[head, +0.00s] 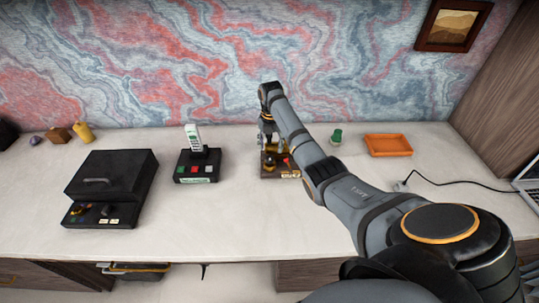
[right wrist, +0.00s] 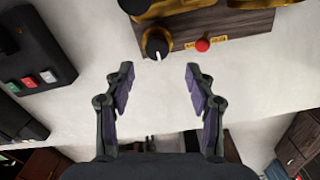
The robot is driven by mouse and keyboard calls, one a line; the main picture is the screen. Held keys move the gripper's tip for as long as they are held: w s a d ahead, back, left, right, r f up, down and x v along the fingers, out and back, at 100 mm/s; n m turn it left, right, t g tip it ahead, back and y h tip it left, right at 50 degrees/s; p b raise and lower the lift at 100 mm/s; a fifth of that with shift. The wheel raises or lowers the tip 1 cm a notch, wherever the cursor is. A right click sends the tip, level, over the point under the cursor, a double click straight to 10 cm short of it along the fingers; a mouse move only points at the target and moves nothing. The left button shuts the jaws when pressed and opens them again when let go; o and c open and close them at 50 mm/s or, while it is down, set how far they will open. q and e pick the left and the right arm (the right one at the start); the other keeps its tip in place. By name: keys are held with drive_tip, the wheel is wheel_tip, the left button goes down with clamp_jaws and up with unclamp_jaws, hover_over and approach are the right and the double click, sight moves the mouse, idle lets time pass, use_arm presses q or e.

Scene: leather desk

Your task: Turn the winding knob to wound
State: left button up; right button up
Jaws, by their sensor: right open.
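A black winding knob (right wrist: 157,43) with a pale mark sits on the front of a dark wooden base with brass parts (right wrist: 245,24) in the right wrist view. A red button (right wrist: 203,45) is to the right of the knob. The device also shows in the head view (head: 268,174), partly covered by my right arm. My right gripper (right wrist: 160,82) is open and empty, its fingertips apart on either side of the knob's line and short of it in the picture. In the head view the right gripper (head: 267,138) is over the device, mostly hidden. My left gripper is not in view.
A phone on a black base with buttons (head: 196,166) stands left of the device. A black box with a handle (head: 112,178) is farther left. A green item (head: 336,136) and an orange tray (head: 388,145) lie to the right. The desk front is mostly clear.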

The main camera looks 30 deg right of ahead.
sight(270, 158)
drive_tip(key=f, duration=0.4)
drive_tip(key=shift+w+f, duration=0.15)
drive_tip(key=shift+w, duration=0.2)
wheel_tip(270, 158, down, 2)
drive_tip(key=shift+f, duration=0.1)
drive_tip(key=shift+s+f, duration=0.1)
drive_tip(key=shift+f, duration=0.1)
drive_tip(key=shift+c, duration=1)
drive_tip(key=c, duration=0.7)
drive_tip(key=shift+c, duration=1.2)
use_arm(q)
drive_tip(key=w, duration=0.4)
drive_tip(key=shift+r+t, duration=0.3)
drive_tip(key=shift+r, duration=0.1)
